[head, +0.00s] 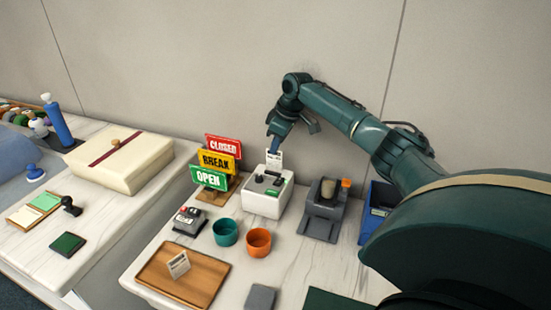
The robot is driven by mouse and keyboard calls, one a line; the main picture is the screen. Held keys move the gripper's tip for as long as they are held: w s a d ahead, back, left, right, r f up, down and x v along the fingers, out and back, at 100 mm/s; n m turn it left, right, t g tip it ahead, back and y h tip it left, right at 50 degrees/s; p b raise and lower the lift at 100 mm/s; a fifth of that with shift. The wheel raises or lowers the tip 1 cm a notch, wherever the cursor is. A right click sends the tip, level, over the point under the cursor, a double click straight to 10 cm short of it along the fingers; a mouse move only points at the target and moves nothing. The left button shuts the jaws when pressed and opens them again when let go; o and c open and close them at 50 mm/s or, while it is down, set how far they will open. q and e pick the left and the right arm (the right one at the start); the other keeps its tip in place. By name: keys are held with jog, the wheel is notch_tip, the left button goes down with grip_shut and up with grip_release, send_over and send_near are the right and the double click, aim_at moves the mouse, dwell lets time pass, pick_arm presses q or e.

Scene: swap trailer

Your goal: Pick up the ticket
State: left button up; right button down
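A small white ticket (274,161) with dark print stands upright at the back of a white box-shaped machine (264,204), which has dark parts and a green patch on top. My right gripper (275,149) reaches down from above, with its blue fingers at the ticket's top edge. The fingers overlap the ticket's top in the picture, and I cannot tell whether they are closed on it or only beside it. The ticket's lower end is hidden behind the parts on the machine's top. My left gripper is not in view.
Left of the machine stand the CLOSED, BREAK and OPEN signs (209,179). A grey device (322,222) stands right. In front are a teal cup (225,232), an orange cup (258,242) and a wooden tray (157,270) holding a white card (178,264). The wall is close behind.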

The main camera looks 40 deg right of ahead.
jog(key=s+a, duration=0.4)
jog(key=a, duration=0.4)
jog(key=s+a, duration=0.4)
jog(key=a, duration=0.4)
jog(key=shift+r+b, duration=0.45)
jog(key=shift+s+r, duration=0.1)
jog(key=shift+r+p, duration=0.2)
jog(key=shift+p, duration=0.8)
jog(key=shift+a, duration=0.1)
